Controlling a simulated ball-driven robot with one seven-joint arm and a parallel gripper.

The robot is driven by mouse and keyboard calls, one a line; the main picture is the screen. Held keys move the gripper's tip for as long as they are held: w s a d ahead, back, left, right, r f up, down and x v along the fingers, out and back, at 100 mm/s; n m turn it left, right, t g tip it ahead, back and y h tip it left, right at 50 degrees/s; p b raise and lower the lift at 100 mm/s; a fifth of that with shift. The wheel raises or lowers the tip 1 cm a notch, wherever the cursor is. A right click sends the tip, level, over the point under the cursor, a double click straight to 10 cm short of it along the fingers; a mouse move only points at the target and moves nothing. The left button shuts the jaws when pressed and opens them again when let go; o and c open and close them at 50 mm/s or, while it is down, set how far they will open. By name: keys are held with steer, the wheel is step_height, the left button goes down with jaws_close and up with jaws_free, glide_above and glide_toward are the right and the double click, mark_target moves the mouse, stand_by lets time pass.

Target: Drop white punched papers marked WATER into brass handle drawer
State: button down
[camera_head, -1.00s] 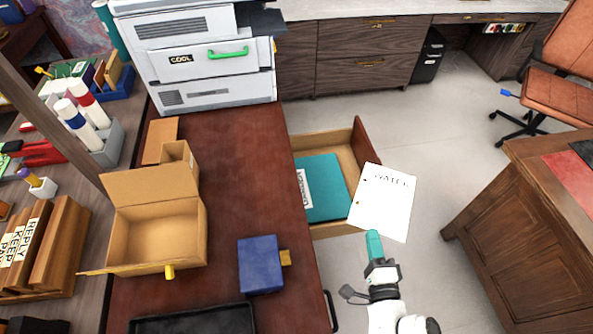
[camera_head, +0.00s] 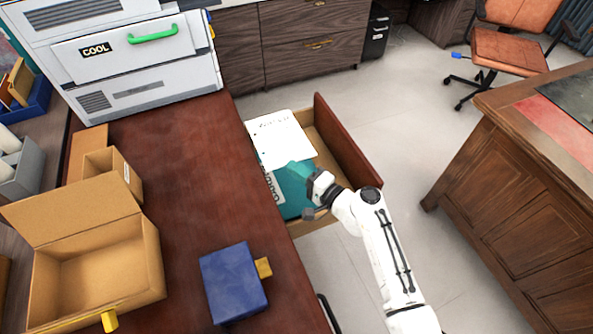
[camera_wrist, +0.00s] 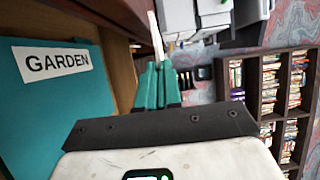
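The white punched papers (camera_head: 283,140) show as a tilted sheet with faint lettering and holes along one edge, over the far part of the open drawer (camera_head: 345,152). My gripper (camera_head: 300,172) is at the papers' near edge, above the drawer. In the wrist view its teal fingers (camera_wrist: 157,88) are closed together on the papers, seen edge-on as a thin white strip (camera_wrist: 155,35). A teal folder (camera_head: 296,198) lies in the drawer, and its GARDEN label shows in the wrist view (camera_wrist: 57,62). The drawer's handle is hidden from both cameras.
A blue box (camera_head: 232,284) and an open cardboard box (camera_head: 100,270) stand on the dark red desk (camera_head: 180,180) left of the drawer. Clear floor lies right of the drawer.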

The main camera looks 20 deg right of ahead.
step_height(320, 180, down, 5)
steer(key=b, duration=0.3)
steer(key=c, duration=1.2)
jaws_free()
steer(key=shift+c, duration=0.2)
steer(key=shift+s+b, duration=0.1)
steer(key=shift+b, duration=0.2)
steer(key=v, duration=1)
steer(key=shift+s+d+b, duration=0.2)
steer(key=shift+s+b, duration=0.1)
steer(key=shift+b, duration=0.05)
